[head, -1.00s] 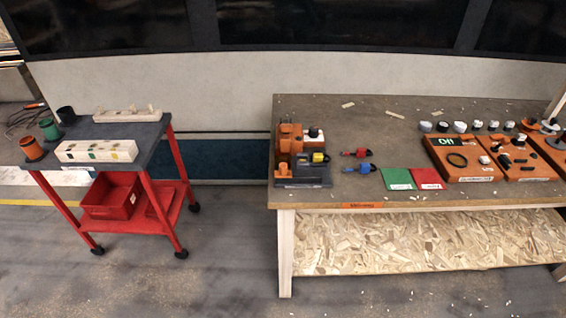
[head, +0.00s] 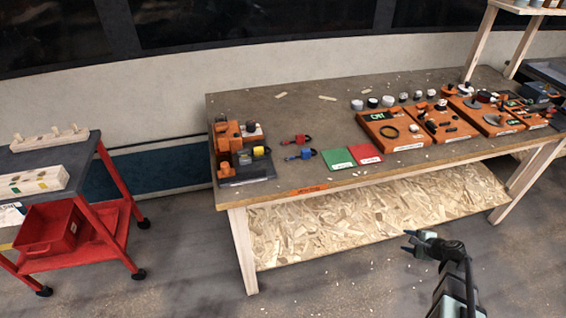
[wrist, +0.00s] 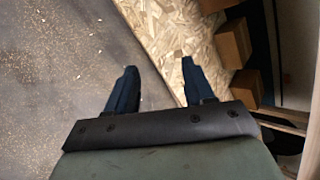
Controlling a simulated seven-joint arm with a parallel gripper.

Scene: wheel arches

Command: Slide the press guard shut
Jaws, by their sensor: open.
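The press (head: 238,150) is an orange and dark grey machine at the left end of the workbench in the head view. Its guard is too small to tell apart from the other parts, and I cannot tell how far it is open. My gripper (head: 408,242) is at the lower right of the head view, in front of the bench and below its top, well away from the press. In the wrist view my gripper (wrist: 155,82) is open and empty, with two dark fingers apart over the floor and the chipboard shelf.
Red and blue padlocks (head: 302,139) and green and red cards (head: 338,159) lie right of the press. Orange boards (head: 390,129) fill the bench's right half. A red cart (head: 110,195) stands left. The floor (head: 190,270) between is clear.

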